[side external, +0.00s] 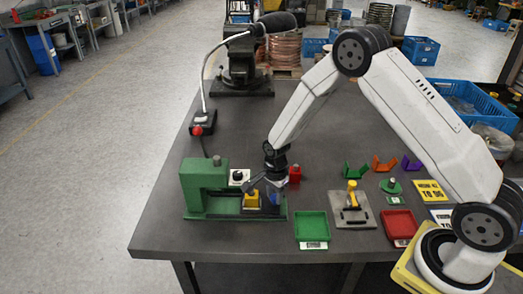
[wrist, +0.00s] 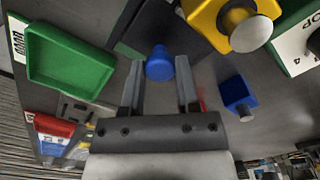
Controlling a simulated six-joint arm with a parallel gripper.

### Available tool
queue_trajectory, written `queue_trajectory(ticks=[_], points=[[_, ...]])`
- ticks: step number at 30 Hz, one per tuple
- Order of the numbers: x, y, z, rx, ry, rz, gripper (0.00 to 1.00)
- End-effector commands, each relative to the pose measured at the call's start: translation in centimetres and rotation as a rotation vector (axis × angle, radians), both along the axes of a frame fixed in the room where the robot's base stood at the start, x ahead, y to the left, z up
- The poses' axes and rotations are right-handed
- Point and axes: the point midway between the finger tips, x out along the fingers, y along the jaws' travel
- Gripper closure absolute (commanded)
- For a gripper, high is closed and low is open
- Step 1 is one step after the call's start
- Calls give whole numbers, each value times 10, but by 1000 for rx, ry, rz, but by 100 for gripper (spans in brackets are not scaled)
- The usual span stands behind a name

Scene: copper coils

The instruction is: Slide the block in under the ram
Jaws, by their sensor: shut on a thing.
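My gripper (wrist: 160,75) has its two fingers on either side of a blue block with a rounded knob (wrist: 160,62). In the side view the blue block (side external: 273,199) shows faintly below my gripper (side external: 267,185), over the right part of the green press base. The green press (side external: 200,190) stands at the left. A yellow part (side external: 252,201), which looks like the ram, is just left of the blue block. In the wrist view this yellow part (wrist: 225,12) has a round silver top. The block's underside is hidden, so I cannot tell if it touches the base.
A green tray (side external: 311,225) and a red tray (side external: 399,223) lie to the right, with a grey plate with a yellow handle (side external: 352,217) between. A red block (side external: 295,173) stands behind my gripper. Another blue block (wrist: 236,93) shows in the wrist view.

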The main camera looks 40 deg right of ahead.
Motion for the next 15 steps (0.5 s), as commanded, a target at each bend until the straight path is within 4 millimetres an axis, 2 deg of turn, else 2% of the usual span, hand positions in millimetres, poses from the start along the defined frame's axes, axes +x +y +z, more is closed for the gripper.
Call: queue_trajectory(ticks=[7, 15], points=[[30, 28, 1, 0, -6, 3, 100], [39, 39, 1, 0, -5, 0, 100]])
